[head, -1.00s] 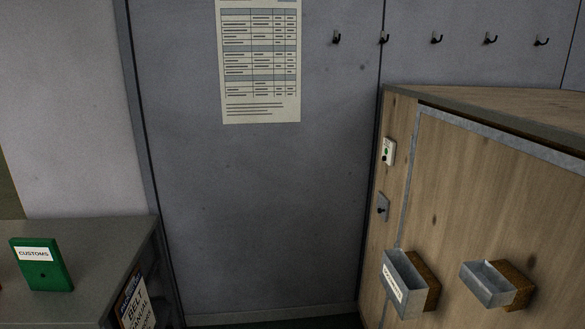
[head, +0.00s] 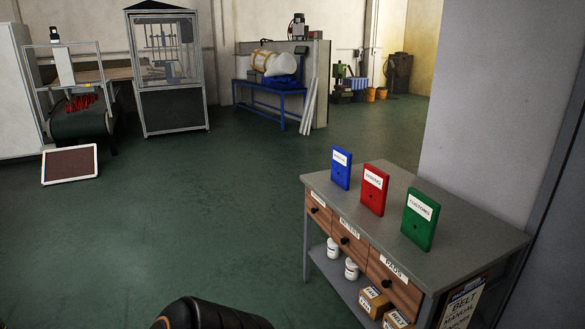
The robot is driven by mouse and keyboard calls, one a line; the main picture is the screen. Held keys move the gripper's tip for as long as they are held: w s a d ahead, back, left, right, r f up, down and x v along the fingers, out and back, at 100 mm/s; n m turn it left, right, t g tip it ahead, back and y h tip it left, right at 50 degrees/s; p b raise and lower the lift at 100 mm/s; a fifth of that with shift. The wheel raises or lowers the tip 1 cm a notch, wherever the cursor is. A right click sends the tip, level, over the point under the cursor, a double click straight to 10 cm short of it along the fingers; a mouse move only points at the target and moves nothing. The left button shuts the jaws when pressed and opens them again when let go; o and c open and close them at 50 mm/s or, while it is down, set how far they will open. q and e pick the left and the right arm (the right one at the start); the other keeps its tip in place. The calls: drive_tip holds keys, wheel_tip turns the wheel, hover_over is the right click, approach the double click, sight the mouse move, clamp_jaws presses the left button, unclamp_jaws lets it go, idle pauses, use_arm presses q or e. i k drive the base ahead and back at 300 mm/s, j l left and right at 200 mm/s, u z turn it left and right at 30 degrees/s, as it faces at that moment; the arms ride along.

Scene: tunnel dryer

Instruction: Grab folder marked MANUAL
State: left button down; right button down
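A folder or booklet with a white face reading BELT MANUAL (head: 461,307) is on the right end of the grey table (head: 455,240), low at the bottom edge of the head view. Its lower part is cut off. On the tabletop stand a blue folder (head: 341,176) with a label too small to read surely, a red folder (head: 373,198) with a blurred label, and a green folder (head: 417,229) labelled CUSTOMS. Neither of my grippers is in view. A dark rounded part, likely of my arm, shows at the bottom edge.
The table has wooden drawers (head: 350,242), one labelled PADS, and a lower shelf with white jars (head: 352,268) and small boxes (head: 375,301). A grey wall (head: 490,110) rises behind it. Open green floor (head: 200,215) lies left. A glazed cabinet (head: 168,75) and blue bench (head: 270,95) stand farther back.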

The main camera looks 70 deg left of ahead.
sight(341, 159)
drive_tip(key=u, duration=2)
drive_tip(key=i+j, duration=0.25)
drive_tip(key=i, duration=0.25)
drive_tip(key=i+j, duration=0.25)
drive_tip(key=i, duration=0.2)
drive_tip(key=i+j+z, duration=0.1)
drive_tip(key=i+j, duration=0.15)
drive_tip(key=i, duration=0.25)
drive_tip(key=i+j, duration=0.25)
drive_tip(key=i, duration=0.25)
drive_tip(key=i+j, duration=0.3)
drive_tip(key=i, duration=0.15)
